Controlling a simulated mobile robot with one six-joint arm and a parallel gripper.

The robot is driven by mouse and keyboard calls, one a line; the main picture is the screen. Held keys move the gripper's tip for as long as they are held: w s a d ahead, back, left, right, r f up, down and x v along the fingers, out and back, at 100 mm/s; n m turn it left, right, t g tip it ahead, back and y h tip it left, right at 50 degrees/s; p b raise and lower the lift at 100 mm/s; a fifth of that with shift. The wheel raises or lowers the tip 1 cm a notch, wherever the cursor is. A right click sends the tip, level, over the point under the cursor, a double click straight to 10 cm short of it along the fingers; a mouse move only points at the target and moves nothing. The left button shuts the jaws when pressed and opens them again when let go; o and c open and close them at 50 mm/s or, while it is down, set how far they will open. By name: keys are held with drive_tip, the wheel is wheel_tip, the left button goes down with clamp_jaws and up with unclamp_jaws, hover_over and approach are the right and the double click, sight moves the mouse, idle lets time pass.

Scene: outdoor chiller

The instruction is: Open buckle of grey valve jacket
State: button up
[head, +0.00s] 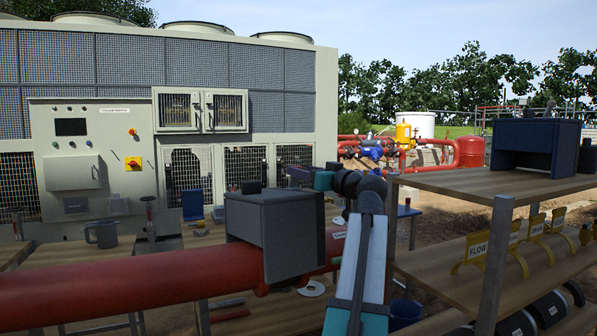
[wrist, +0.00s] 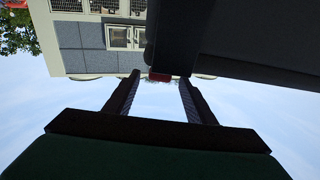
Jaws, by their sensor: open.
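The grey valve jacket (head: 290,235) is a dark grey box around the red pipe in the middle of the head view. A small dark piece (head: 251,187) sits on its top edge. In the wrist view the jacket (wrist: 250,40) fills the upper right as a dark mass. My gripper (wrist: 159,78) is open, its two fingers pointing at the jacket's edge. A small red piece (wrist: 159,76) shows between the fingertips; I cannot tell whether it is the buckle or whether the fingers touch it. In the head view my gripper is over the jacket's top right, its fingertips unclear.
The red pipe (head: 110,290) runs across the front. The chiller (head: 200,90) stands behind.

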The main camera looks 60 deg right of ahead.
drive_tip(key=v, duration=0.9)
drive_tip(key=shift+s+a, duration=0.15)
drive_tip(key=shift+s, duration=0.05)
